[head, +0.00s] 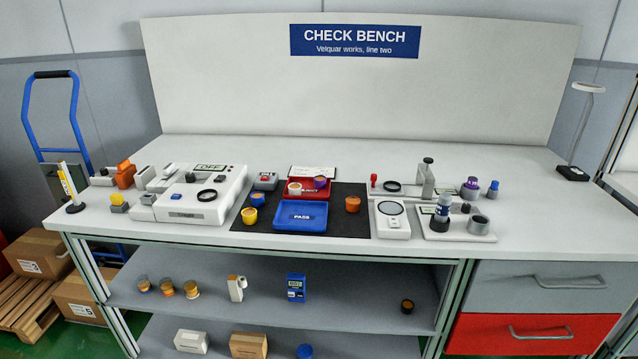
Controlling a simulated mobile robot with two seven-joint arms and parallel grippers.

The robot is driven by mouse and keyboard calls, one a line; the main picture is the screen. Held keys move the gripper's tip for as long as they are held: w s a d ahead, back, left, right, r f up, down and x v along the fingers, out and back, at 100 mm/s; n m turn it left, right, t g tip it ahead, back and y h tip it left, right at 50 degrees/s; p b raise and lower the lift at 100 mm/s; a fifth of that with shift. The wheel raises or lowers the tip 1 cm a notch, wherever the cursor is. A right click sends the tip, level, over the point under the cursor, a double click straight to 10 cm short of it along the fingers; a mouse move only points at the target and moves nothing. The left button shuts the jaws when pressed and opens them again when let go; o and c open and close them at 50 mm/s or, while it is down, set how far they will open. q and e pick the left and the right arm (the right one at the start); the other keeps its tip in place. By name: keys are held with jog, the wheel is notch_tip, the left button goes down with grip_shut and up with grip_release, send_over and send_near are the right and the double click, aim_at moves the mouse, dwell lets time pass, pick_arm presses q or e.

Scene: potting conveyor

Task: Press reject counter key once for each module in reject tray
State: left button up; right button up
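The red reject tray (307,194) lies on the dark mat in the middle of the bench, its label partly covered. Two round modules with orange tops show in it: a white one (294,189) at the left and a purple one (320,182) at the right. Neither of my grippers is in view.
The blue pass tray (300,216) lies in front of the reject tray and looks empty. Yellow (249,216), blue (257,200) and orange (352,204) modules stand on the mat (338,225). A white machine (195,196) stands left; a scale (391,220) stands right.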

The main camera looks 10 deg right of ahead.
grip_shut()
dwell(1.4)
